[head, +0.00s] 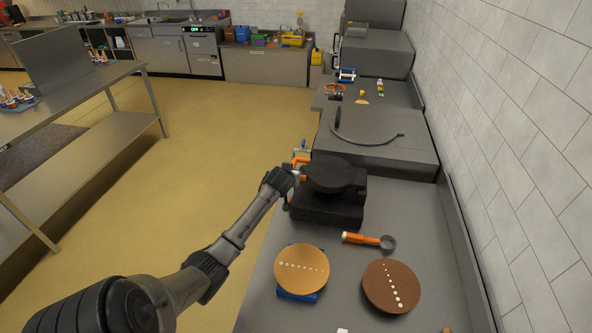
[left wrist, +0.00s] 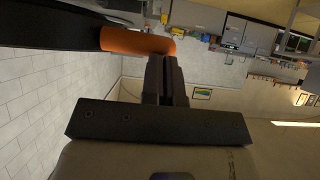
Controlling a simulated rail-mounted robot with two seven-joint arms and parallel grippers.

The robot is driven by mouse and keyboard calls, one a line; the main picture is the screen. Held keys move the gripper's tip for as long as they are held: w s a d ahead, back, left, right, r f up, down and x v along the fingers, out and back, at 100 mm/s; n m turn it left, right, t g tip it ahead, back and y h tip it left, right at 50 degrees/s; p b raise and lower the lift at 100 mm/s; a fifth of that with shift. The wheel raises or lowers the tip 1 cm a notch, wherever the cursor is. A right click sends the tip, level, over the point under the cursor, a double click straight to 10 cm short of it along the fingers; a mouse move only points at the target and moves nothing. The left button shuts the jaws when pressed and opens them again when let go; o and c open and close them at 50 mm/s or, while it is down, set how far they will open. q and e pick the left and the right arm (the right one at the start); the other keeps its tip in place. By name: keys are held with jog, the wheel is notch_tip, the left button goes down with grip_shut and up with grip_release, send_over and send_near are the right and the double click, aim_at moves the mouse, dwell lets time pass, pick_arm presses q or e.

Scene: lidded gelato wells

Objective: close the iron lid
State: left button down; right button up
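The black iron (head: 325,206) stands on the grey counter, with a round dark lid (head: 332,172) over its base. I cannot tell whether the lid rests fully down. An orange handle (head: 299,162) sticks out at the iron's left side. My left gripper (head: 294,174) is at this handle. In the left wrist view the fingers of my left gripper (left wrist: 166,60) are together, with the tips at or just below the bent end of the orange handle (left wrist: 138,42). I see no handle between them. My right gripper is not in view.
In front of the iron lie an orange-handled tool (head: 361,238), a tan disc (head: 301,268) over a blue object, and a brown disc (head: 391,287). Behind is a grey unit (head: 375,140) with a curved dark strip. A tiled wall (head: 530,130) bounds the right.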

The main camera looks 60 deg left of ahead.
pick_arm(q)
jog(key=shift+f, duration=0.25)
jog(key=shift+w, duration=0.1)
jog(key=a+r+p+v, duration=0.1)
jog(key=p+v, duration=0.3)
jog(key=v, duration=0.9)
jog(key=shift+w+a+r+p, duration=0.2)
jog(key=shift+w+r+p, duration=0.1)
jog(key=shift+w+r, duration=0.25)
jog(key=shift+s, duration=0.1)
